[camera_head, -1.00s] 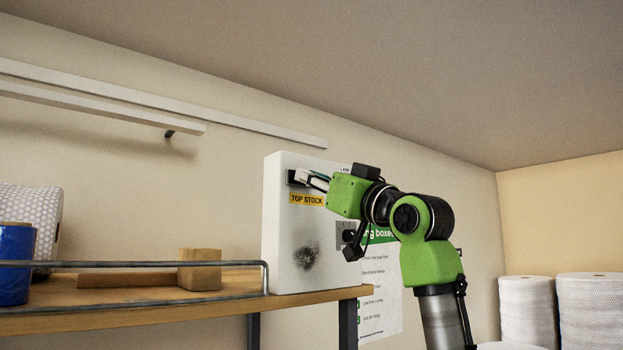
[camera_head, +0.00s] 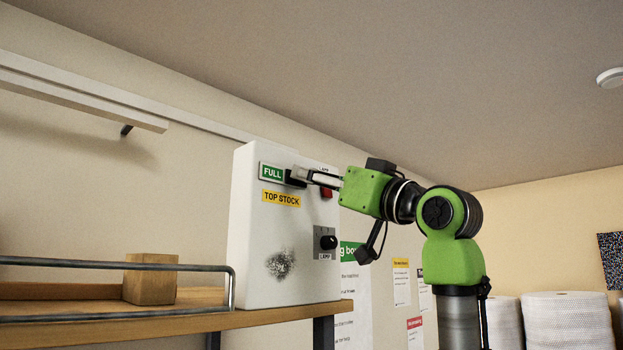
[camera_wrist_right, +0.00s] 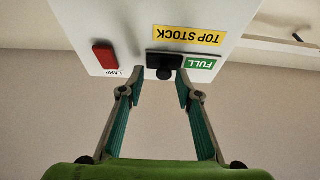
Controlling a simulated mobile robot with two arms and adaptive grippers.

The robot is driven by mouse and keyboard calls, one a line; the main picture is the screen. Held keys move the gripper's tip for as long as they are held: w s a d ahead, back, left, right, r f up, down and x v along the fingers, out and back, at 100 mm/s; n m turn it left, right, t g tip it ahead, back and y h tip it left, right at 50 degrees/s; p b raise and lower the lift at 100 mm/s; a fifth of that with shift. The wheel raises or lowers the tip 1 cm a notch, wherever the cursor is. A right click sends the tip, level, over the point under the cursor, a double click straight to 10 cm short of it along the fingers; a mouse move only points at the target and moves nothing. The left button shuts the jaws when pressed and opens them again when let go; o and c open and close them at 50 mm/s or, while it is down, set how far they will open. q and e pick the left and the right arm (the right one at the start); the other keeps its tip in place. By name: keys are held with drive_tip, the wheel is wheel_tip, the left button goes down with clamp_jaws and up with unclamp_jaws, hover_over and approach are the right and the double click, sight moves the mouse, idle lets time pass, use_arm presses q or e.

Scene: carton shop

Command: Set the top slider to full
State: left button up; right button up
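The top slider (camera_head: 295,178) is a black plate with a round knob on the upper front of a white box (camera_head: 243,240). A green FULL panel (camera_head: 271,173) shows directly left of the plate, above the yellow TOP STOCK label (camera_head: 281,199). In the right wrist view, which is upside down, the black slider (camera_wrist_right: 151,59) and green panel (camera_wrist_right: 202,63) lie side by side. My right gripper (camera_wrist_right: 154,84) is open, its fingers spread either side of the knob and one finger nearer it. I cannot tell whether it touches. My left gripper is not in view.
A red lamp switch (camera_head: 326,193) and a dark knob on a grey plate (camera_head: 325,257) are on the same box. A wooden block (camera_head: 150,282) and a metal rail (camera_head: 100,262) are on the shelf (camera_head: 265,317). White rolls (camera_head: 567,322) stand at lower right.

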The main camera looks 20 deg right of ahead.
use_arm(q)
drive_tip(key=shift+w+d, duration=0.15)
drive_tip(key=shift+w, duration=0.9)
use_arm(e)
drive_tip(key=v, duration=1.2)
drive_tip(key=shift+f, duration=0.1)
